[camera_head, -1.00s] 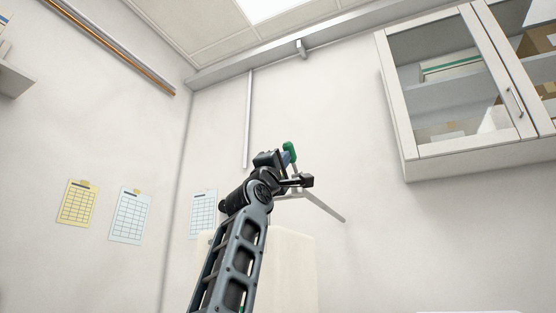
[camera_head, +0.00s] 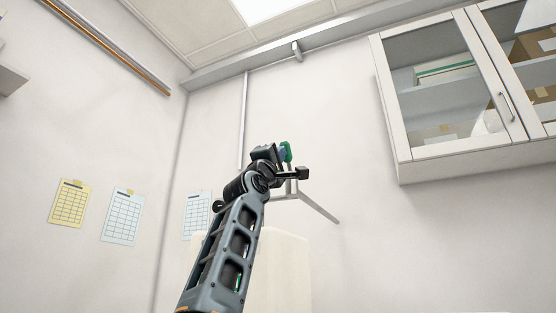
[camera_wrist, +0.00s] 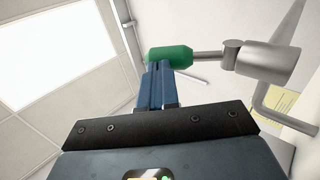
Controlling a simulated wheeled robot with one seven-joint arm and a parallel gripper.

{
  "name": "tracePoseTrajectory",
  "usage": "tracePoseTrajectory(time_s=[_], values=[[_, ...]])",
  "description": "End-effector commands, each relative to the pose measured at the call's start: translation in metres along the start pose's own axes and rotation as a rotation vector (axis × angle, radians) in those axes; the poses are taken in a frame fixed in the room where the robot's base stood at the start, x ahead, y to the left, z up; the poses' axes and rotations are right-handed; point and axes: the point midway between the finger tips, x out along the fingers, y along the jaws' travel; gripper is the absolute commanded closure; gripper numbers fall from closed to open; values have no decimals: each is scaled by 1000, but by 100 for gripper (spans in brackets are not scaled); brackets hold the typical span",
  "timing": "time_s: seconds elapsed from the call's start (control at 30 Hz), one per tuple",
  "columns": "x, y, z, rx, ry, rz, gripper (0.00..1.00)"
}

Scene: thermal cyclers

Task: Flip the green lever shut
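The green lever grip (camera_wrist: 170,58) is a thick green cylinder on a grey metal rod, which runs right to a larger metal joint (camera_wrist: 268,62) in the wrist view. My gripper (camera_wrist: 157,68) has its two blue fingers side by side with no clear gap. Their tips are at the lower edge of the green grip and overlap it in the picture; I cannot tell whether they touch. In the head view the green grip (camera_head: 286,151) shows just behind my gripper (camera_head: 282,156), partly hidden by it.
A pale box-like body (camera_head: 283,270) stands behind my arm, with a thin grey bar (camera_head: 318,207) above it. A glass-fronted wall cabinet (camera_head: 455,150) hangs at the right. Paper sheets (camera_head: 122,218) are on the left wall. The space between arm and cabinet is clear.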

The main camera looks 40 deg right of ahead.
Motion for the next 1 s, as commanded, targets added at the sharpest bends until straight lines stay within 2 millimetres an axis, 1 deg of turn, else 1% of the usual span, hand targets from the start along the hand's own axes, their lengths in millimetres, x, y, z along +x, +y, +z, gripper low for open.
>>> tracePoseTrajectory(time_s=[0.2,0.5,0.7,1.0], values=[[18,5,0,0,-1,2,100],[37,6,1,-1,-1,1,100],[44,6,0,-2,0,1,100],[48,6,0,-1,0,1,100]])
